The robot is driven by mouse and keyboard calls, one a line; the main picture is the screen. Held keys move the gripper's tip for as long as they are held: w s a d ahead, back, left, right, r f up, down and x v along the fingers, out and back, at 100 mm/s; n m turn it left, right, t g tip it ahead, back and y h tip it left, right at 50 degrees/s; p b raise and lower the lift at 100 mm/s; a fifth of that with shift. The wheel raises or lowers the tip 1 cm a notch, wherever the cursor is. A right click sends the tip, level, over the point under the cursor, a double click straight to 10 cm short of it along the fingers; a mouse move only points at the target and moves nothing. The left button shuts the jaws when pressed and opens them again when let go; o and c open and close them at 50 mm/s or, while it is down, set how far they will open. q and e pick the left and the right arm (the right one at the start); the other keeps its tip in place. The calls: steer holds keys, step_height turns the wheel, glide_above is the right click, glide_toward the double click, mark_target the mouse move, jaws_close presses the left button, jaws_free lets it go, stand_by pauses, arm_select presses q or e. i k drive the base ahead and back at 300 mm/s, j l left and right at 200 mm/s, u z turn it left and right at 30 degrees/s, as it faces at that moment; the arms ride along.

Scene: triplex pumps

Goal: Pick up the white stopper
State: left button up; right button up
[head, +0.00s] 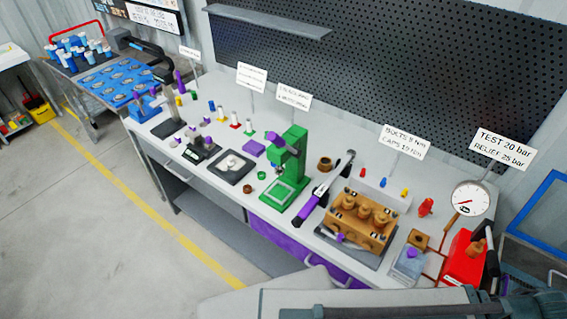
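I cannot single out the white stopper with certainty. Another small white-bodied piece (235,118) stands further left, between red and green pads. Both are too small to identify. Neither of my grippers shows. Part of my own body fills the bottom right, with no fingertips visible.
A green press (291,165), a brown pump block (361,222), a black tray (231,168) and a red box (466,258) crowd the bench. A gauge (470,198) stands at the right. A pegboard (400,80) rises behind. The floor in front is clear.

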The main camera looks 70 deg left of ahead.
mark_target(230, 163)
steer(key=u, duration=2.95)
steer(key=j+z, duration=0.1)
steer(key=z, duration=0.15)
steer(key=j+z, duration=0.15)
steer(key=z, duration=0.15)
steer(key=j+z, duration=0.25)
steer(key=j, duration=0.4)
steer(key=j+z, duration=0.3)
steer(key=j, duration=1.3)
steer(key=k+j+z, duration=0.1)
steer(key=j, duration=0.85)
